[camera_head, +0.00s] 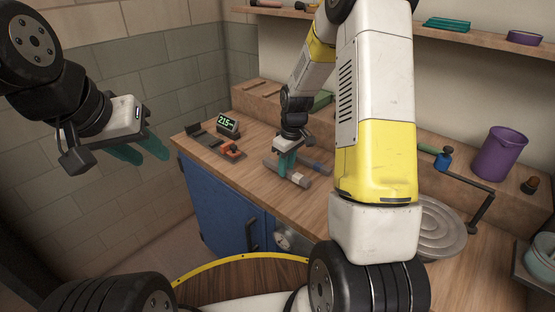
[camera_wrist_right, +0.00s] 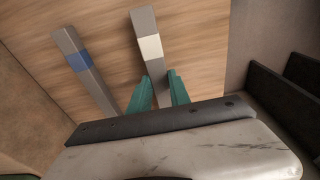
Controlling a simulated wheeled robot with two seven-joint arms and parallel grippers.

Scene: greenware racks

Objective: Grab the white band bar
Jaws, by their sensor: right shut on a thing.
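The white band bar (camera_wrist_right: 144,22) is a grey square bar with a pale band; it lies on the wooden worktop, and in the head view its banded end (camera_head: 297,180) shows beside my fingers. My right gripper (camera_head: 287,166) points down and is shut on this bar, its teal fingers on either side in the wrist view (camera_wrist_right: 161,92). A similar bar with a blue band (camera_wrist_right: 80,61) lies to the left in the wrist view, apart from the fingers. My left gripper (camera_head: 155,158) is open and empty in the air at the left, away from the bench.
A digital readout (camera_head: 228,122) and a dark tray-like fixture with an orange part (camera_head: 230,150) stand left on the worktop (camera_head: 235,178). A purple cup (camera_head: 500,154), a crank handle (camera_head: 482,208) and a grey round disc (camera_head: 446,222) are at the right. A shelf runs along the back.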

